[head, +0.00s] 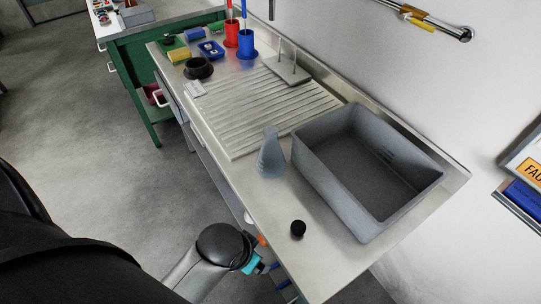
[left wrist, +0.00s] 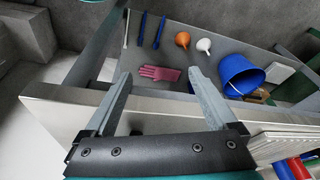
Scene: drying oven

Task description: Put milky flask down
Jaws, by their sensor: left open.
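The milky flask (head: 271,158) is a grey-blue, translucent cone with a narrow neck. It stands upright on the metal counter (head: 262,200), just left of the grey basin in the head view, with nothing touching it. My left gripper (left wrist: 160,76) is open in the left wrist view, with nothing between its fingers. It points past the counter's edge toward a lower shelf, and the flask is not in that view. In the head view my arm is low at the counter's front edge, apart from the flask; its fingers are hidden there. My right gripper is not in view.
The grey basin (head: 303,165) fills the counter's right part. A small black stopper (head: 298,229) sits near the front. A ribbed drainboard (head: 255,115) lies behind the flask. Red (head: 231,35) and blue (head: 247,46) cups stand farther back. The shelf below holds a pink glove (left wrist: 160,73) and blue bucket (left wrist: 240,75).

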